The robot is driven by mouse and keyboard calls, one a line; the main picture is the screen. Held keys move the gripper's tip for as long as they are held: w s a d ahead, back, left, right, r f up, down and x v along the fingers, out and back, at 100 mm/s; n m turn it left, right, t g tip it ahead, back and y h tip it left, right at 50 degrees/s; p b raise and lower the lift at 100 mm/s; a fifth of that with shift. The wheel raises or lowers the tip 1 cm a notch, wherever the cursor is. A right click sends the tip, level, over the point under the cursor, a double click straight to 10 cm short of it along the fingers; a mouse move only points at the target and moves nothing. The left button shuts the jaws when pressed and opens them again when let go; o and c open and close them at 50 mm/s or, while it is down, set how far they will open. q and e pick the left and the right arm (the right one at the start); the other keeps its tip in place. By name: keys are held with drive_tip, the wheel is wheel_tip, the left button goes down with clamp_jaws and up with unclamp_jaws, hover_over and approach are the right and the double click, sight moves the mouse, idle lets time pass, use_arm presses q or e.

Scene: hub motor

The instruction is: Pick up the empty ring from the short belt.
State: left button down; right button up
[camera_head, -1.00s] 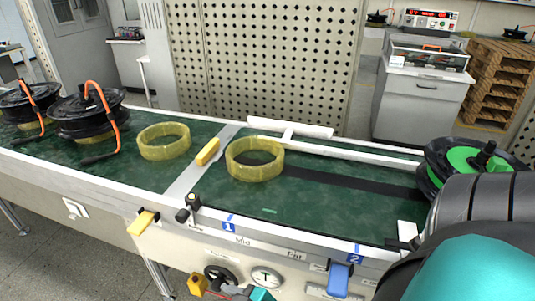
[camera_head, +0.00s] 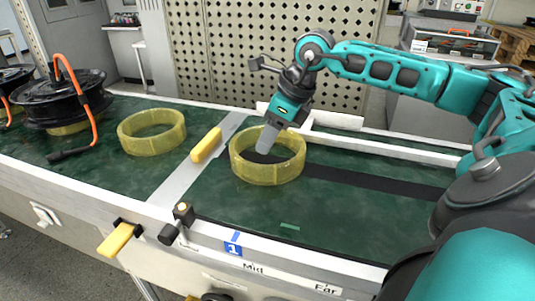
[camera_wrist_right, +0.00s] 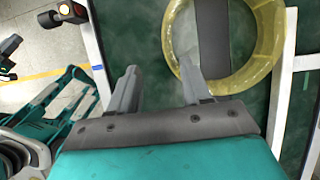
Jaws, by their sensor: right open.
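The empty ring (camera_head: 268,174), a pale yellow see-through band, lies flat on the short green belt, right of the metal divider. My right gripper (camera_head: 265,146) points down over it from the far right, with a grey finger showing against the ring's opening. In the right wrist view the gripper (camera_wrist_right: 158,72) is open with nothing in it. One finger overlaps the ring (camera_wrist_right: 268,62) at its near-left wall, and the other is outside it. I cannot tell how deep the fingertips are, or whether they touch.
A second yellow ring (camera_head: 152,133) lies left of the metal divider (camera_head: 178,182), which has a yellow block (camera_head: 207,145) on it. A white rail (camera_head: 385,146) runs behind the short belt.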

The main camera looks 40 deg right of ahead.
sight(256, 164)
drive_tip(key=x, duration=0.6)
drive_tip(key=shift+w+d+f+b, duration=0.1)
drive_tip(key=shift+d+f+b, duration=0.1)
drive_tip(key=shift+d+b, duration=0.15)
drive_tip(key=shift+d+b+x, duration=0.15)
drive_tip(key=shift+x, duration=1.4)
drive_tip(key=shift+d+b+x, duration=0.15)
drive_tip(key=shift+d+x, duration=0.05)
drive_tip(key=shift+x, duration=1.3)
drive_tip(key=shift+w, duration=0.15)
drive_tip(key=shift+c, duration=0.2)
clamp_jaws()
drive_tip(key=shift+r, duration=0.1)
